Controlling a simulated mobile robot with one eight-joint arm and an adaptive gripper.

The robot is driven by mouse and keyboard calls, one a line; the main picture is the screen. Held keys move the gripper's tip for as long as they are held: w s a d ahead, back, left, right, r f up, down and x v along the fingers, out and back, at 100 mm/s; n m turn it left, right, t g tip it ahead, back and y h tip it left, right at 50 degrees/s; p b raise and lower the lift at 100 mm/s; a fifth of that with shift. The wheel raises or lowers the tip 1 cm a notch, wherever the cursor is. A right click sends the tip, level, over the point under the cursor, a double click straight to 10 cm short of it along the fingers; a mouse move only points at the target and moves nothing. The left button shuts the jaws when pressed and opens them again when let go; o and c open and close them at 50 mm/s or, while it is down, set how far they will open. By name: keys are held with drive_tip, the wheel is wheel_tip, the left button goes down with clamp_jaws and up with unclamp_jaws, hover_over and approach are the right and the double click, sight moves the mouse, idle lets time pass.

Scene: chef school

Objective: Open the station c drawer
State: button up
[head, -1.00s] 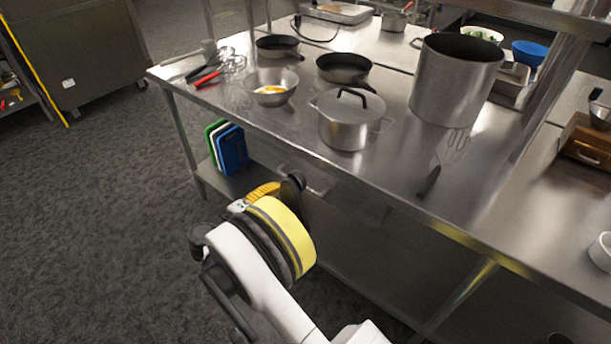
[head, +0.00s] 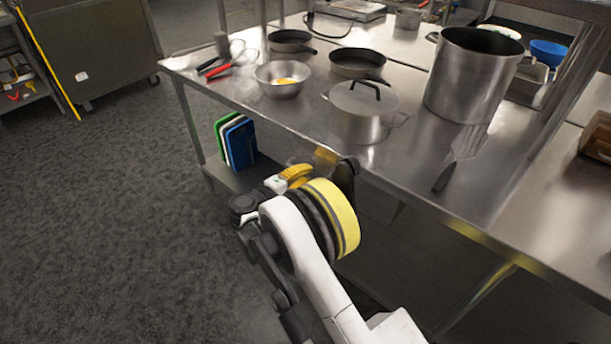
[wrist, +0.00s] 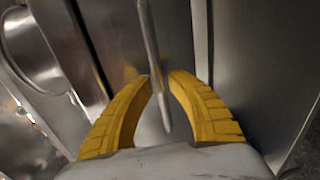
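The station's metal worktable (head: 415,188) stands ahead of me, its steel drawer front below the top mostly hidden by my arm in the head view. My gripper (head: 323,160), with yellow fingers, is at the drawer front just under the table edge. In the wrist view the two yellow fingers (wrist: 160,76) are close together at their tips. A thin metal bar handle (wrist: 150,45) runs between them. I cannot tell whether the fingers press on the bar. The drawer looks closed, though its edges are hard to see.
Blue, white and green boards (head: 240,145) stand on the lower shelf. The floor at left is clear.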

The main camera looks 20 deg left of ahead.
clamp_jaws()
drive_tip(key=shift+s, duration=0.1)
